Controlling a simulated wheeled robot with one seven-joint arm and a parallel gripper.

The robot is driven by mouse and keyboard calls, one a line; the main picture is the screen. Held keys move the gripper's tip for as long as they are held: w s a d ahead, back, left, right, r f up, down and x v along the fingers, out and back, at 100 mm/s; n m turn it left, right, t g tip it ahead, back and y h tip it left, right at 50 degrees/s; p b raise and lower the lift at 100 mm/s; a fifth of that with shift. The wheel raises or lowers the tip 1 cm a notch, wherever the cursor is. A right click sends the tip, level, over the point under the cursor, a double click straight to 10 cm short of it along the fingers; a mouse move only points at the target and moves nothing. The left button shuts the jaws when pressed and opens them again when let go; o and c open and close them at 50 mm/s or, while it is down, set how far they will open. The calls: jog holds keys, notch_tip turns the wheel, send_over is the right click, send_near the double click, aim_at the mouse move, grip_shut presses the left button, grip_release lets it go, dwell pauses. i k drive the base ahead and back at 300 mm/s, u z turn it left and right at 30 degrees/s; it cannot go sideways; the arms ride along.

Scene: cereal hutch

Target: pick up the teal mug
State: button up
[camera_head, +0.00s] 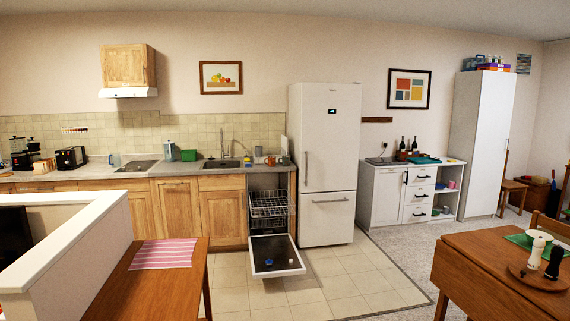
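I cannot make out the teal mug for certain. A small teal or blue-green item (440,186) sits on the upper open shelf of the white cabinet, beside a pink item (452,184); it is too small to tell its kind. A pale blue-grey vessel (114,160) stands on the counter left of the hob. An orange mug (270,161) stands on the counter right of the sink. My gripper is not in view.
The dishwasher door (277,272) hangs open low over the tiled floor. The fridge (325,165) stands beside it. The white cabinet (384,195) is further right. Wooden tables stand at front left (135,290) and right (480,262). Tiled floor (345,277) is clear between.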

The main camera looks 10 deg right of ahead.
aim_at(286, 159)
jog(key=z, duration=0.7)
jog(key=i, duration=7.6)
jog(key=u, duration=4)
